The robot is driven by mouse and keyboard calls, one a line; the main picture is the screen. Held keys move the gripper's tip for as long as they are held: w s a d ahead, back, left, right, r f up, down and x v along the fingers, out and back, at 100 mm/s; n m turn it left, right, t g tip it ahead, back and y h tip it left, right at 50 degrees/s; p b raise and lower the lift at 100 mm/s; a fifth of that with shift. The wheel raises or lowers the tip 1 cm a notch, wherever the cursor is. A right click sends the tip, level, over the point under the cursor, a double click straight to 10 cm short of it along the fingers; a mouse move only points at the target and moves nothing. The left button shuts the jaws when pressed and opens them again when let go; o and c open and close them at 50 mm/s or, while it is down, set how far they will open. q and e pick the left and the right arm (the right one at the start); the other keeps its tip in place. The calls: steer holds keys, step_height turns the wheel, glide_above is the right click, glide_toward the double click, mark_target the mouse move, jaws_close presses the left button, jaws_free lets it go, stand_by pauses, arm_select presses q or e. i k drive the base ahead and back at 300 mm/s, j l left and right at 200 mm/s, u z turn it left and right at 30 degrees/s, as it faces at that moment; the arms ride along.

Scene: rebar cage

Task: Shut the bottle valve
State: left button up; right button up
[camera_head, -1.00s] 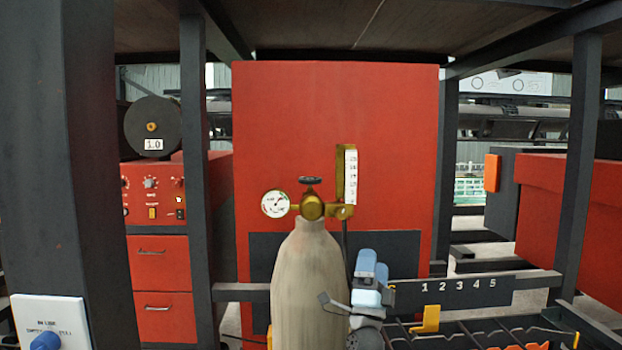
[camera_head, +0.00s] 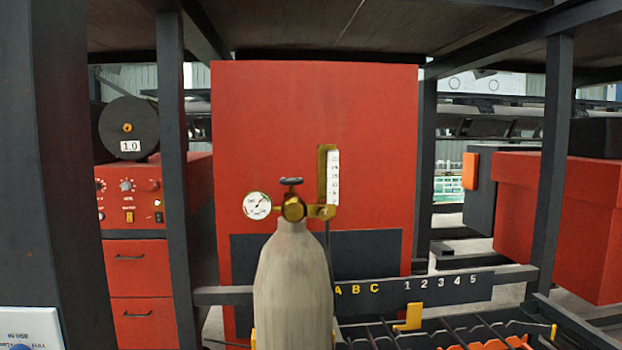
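The gas bottle (camera_head: 293,290) is a tall beige cylinder standing upright in the middle of the head view. Its brass valve body (camera_head: 293,207) sits on top, with a small dark handwheel (camera_head: 291,181) above it. A round white pressure gauge (camera_head: 257,205) is on the left of the valve. A brass flow meter with a white scale (camera_head: 332,177) stands on the right. The handwheel's turn position cannot be read. Neither of my grippers is in view, and nothing touches the valve.
A large red cabinet (camera_head: 315,110) stands behind the bottle. Dark posts (camera_head: 174,160) rise on both sides. A red control panel (camera_head: 130,195) with drawers is at left. A lettered and numbered rail (camera_head: 440,290) and a rack with a yellow bracket (camera_head: 409,317) lie at lower right.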

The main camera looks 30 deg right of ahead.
mark_target(290, 181)
steer(key=i+j+z, duration=0.15)
steer(key=z, duration=0.25)
steer(key=i+j+z, duration=0.15)
steer(key=z, duration=0.25)
steer(key=i+j+z, duration=0.1)
steer(key=j+z, duration=0.3)
